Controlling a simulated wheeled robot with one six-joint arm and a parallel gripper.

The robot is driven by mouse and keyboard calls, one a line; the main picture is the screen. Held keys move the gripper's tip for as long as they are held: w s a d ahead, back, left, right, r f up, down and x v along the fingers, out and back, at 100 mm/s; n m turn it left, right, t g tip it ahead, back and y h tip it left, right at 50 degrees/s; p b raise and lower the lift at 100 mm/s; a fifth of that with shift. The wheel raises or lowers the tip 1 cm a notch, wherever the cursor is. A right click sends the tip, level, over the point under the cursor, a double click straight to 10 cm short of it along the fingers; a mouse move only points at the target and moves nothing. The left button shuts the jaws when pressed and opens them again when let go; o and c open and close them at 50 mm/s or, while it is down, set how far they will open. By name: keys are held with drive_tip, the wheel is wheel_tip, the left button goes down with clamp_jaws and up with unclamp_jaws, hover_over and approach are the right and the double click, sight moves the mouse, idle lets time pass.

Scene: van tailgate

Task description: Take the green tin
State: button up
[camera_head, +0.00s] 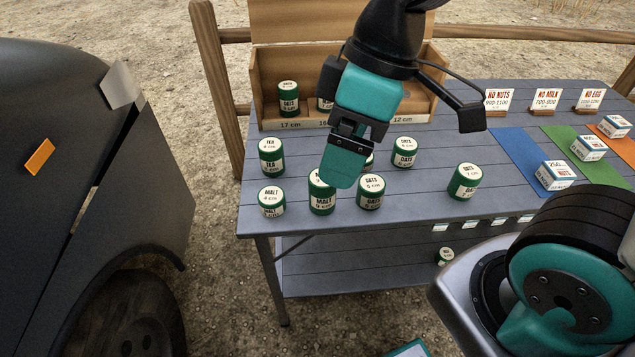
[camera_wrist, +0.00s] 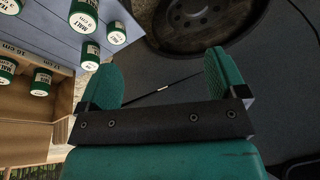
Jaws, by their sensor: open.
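Several green tins with white labels stand on the grey slatted table: a TEA tin (camera_head: 271,157), a MALT tin (camera_head: 271,201), a taller MALT tin (camera_head: 322,197), and OATS tins (camera_head: 370,192), (camera_head: 403,153) and (camera_head: 465,182). Which one the task means cannot be told. My gripper (camera_head: 345,165) is above the left part of the table and hides part of the taller MALT tin and a tin behind it. In the wrist view my gripper (camera_wrist: 162,82) is open with nothing between its fingers; tins (camera_wrist: 85,14) show at upper left, outside the jaws.
A wooden box (camera_head: 350,124) with green tins (camera_head: 289,99) stands at the back. Allergen signs (camera_head: 546,99) and small white boxes (camera_head: 557,174) on coloured strips are at right. A tin (camera_head: 446,257) is on the lower shelf. The dark van (camera_head: 90,150) is at left.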

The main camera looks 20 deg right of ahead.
sight(323, 187)
drive_tip(key=w+d+f+n+h+b, duration=0.1)
drive_tip(key=w+f+n+h, duration=0.15)
drive_tip(key=w+n, duration=0.4)
drive_tip(key=w+d+f+n+h, duration=0.1)
drive_tip(key=w+d+f+n, duration=0.1)
drive_tip(key=w+f+n, duration=0.35)
drive_tip(key=shift+n, duration=0.5)
drive_tip(key=f, duration=0.3)
drive_tip(key=w+f+b, duration=0.1)
drive_tip(key=f, duration=0.6)
drive_tip(key=shift+w+b, duration=0.15)
drive_tip(key=shift+b, duration=0.15)
drive_tip(key=shift+w+d+f, duration=0.1)
drive_tip(key=shift+w+f, duration=0.05)
drive_tip(key=shift+f, duration=0.8)
drive_tip(key=shift+w+d+f, duration=0.1)
drive_tip(key=shift+f, duration=0.8)
drive_tip(key=shift+w+d+f, duration=0.1)
drive_tip(key=shift+w+f, duration=0.05)
drive_tip(key=shift+f, duration=0.8)
drive_tip(key=shift+c, duration=0.3)
drive_tip(key=c, duration=1)
